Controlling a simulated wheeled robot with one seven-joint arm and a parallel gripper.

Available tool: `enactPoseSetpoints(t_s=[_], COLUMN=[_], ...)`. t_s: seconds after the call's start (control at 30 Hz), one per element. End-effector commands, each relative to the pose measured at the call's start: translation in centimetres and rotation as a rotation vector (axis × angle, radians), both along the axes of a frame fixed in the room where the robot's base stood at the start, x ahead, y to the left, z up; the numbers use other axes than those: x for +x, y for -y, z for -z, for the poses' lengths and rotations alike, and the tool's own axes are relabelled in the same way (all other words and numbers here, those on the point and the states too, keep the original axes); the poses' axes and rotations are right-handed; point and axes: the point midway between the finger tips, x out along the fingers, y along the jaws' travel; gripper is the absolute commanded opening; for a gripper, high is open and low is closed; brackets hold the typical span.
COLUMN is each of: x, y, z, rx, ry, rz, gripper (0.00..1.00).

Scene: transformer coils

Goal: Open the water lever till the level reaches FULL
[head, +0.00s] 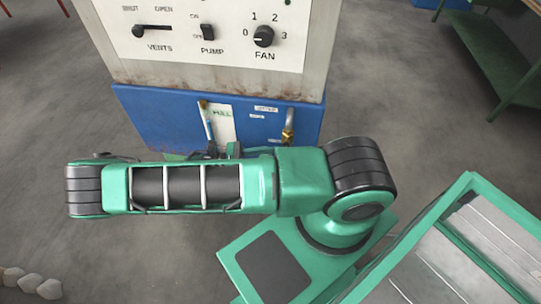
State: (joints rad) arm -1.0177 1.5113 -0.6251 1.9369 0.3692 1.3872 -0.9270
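A brass-coloured lever (288,130) stands upright on the right of the blue tank front; it is small, and how far open it is cannot be told. A thin sight tube (208,122) with a brass top is on the left of the front, beside a pale card (222,122) marked FULL. The water level in the tube is too small to read. My gripper (224,151) shows only as dark parts behind my green arm, below the card and left of the lever. Its fingers are mostly hidden, so open or shut cannot be told.
Above the blue tank (160,115) is a white panel (200,45) with a vents lever (152,28), a pump switch (208,32) and a fan knob (263,36). A green bench (500,60) stands at upper right. Pale lumps (30,284) lie lower left.

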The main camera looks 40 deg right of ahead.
Motion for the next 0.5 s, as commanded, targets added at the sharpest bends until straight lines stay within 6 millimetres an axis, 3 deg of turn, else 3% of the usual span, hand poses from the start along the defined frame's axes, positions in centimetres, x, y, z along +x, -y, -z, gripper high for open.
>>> enactPoseSetpoints(t_s=[0.27,0.5], x=[0.3,2.5], y=[-0.4,-3.4], z=[0.1,0.7], rx=[-0.001,-0.002], ry=[0.0,0.001], rz=[0.001,-0.001], gripper=[0.34,0.34])
